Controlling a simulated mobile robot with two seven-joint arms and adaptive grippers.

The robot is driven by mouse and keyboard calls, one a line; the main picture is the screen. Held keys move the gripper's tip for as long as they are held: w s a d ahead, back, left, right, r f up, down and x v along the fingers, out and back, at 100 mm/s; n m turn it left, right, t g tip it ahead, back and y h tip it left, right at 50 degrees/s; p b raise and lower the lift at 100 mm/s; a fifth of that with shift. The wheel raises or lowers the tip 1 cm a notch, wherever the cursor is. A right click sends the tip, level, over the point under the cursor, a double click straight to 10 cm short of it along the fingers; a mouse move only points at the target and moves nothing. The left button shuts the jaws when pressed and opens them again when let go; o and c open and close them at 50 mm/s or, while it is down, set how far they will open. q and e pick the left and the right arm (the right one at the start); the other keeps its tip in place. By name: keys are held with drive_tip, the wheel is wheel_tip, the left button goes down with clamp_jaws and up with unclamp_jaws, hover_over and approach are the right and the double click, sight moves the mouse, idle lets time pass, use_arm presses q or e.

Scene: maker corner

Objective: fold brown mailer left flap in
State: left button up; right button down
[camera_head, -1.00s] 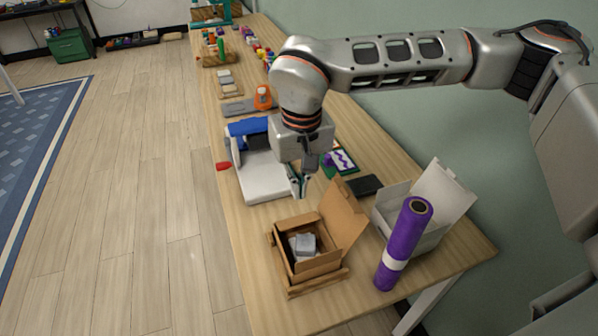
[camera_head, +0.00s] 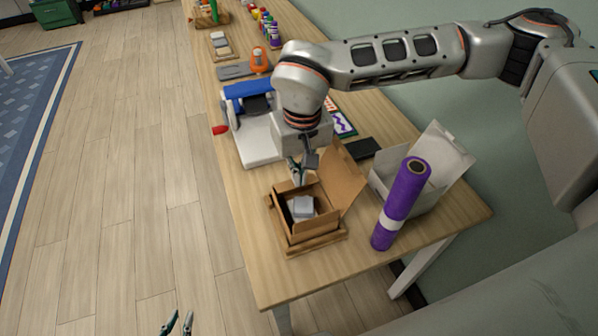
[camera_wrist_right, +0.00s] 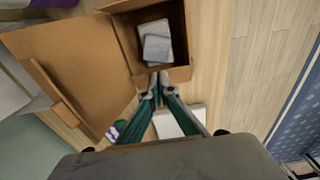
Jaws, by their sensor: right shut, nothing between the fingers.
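The brown mailer (camera_head: 293,233) stands on the table near its front end. Its large lid (camera_head: 342,180) is raised on the right; in the wrist view the lid (camera_wrist_right: 75,65) spreads to the left. Small grey items (camera_head: 302,206) lie inside, also visible in the wrist view (camera_wrist_right: 156,42). My right gripper (camera_head: 298,181) is shut and empty at the mailer's far edge. In the wrist view its tips (camera_wrist_right: 157,82) are at the small flap (camera_wrist_right: 178,74) along that edge; contact is unclear. My left gripper (camera_head: 178,321) is open and empty over the floor at the bottom.
A purple roll (camera_head: 402,203) stands right of the mailer, before an open white box (camera_head: 435,165). A white and blue device (camera_head: 260,142) sits beyond the mailer, and a black pad (camera_head: 363,149) lies behind the lid. Bare table shows in front.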

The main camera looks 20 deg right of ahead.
drive_tip(key=shift+s+f, duration=0.45)
drive_tip(key=shift+s, duration=0.15)
idle(0.4)
drive_tip(key=shift+f, duration=0.1)
drive_tip(key=shift+s+f, duration=0.6)
drive_tip(key=shift+f, duration=0.1)
drive_tip(key=shift+r+p, duration=0.15)
drive_tip(key=shift+p, duration=0.15)
drive_tip(key=shift+r+p, duration=0.45)
drive_tip(key=shift+r, duration=0.2)
